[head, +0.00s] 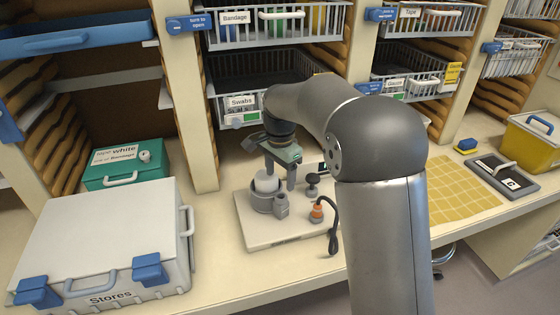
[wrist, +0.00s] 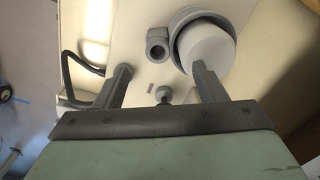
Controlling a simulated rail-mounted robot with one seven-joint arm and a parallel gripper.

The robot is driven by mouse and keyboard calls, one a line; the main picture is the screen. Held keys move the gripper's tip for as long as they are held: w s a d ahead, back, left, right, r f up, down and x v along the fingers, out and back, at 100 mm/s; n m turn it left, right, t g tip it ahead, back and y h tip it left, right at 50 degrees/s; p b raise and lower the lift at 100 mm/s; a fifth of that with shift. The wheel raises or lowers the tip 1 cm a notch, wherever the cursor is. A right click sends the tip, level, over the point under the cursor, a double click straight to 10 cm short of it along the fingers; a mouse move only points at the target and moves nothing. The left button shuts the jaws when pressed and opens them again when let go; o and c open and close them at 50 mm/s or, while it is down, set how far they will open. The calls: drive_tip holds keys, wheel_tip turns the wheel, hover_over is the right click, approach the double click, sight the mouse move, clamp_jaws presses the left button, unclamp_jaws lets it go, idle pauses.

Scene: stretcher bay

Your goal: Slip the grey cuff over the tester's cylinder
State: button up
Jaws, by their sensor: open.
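The tester (head: 250,238) is a pale flat base on the counter. Its white cylinder (head: 265,183) stands upright on the left half and shows large in the wrist view (wrist: 212,50). The grey cuff (head: 261,202) is a ring around the cylinder's lower part; its rim shows in the wrist view (wrist: 176,38). A short grey socket (head: 281,208) stands against the cuff's right side. My gripper (head: 280,178) is open and empty above the tester, pointing down. In the wrist view (wrist: 160,72) one finger overlaps the cylinder's edge; I cannot tell whether it touches.
A black knob (head: 312,186) and an orange-collared plug (head: 317,213) with a black hose (head: 334,235) stand on the tester's right side. A white Stores case (head: 110,235) lies left. A yellow mat (head: 455,190) lies right. Wire baskets (head: 275,30) are above.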

wheel_tip(320, 180, up, 16)
drive_tip(key=r, duration=0.1)
drive_tip(key=s+d+f+n, duration=0.45)
drive_tip(key=s+d, duration=0.35)
drive_tip(key=s, duration=0.4)
drive_tip(key=s+d+f+n, duration=0.2)
drive_tip(key=s+d+f, duration=0.1)
drive_tip(key=s+f, duration=0.4)
drive_tip(key=s+d+f+n, duration=0.3)
drive_tip(key=s+f, duration=0.4)
drive_tip(key=s, duration=0.5)
drive_tip(key=shift+s+t+b, duration=0.2)
drive_tip(key=shift+t+b, duration=0.15)
drive_tip(key=shift+t, duration=0.05)
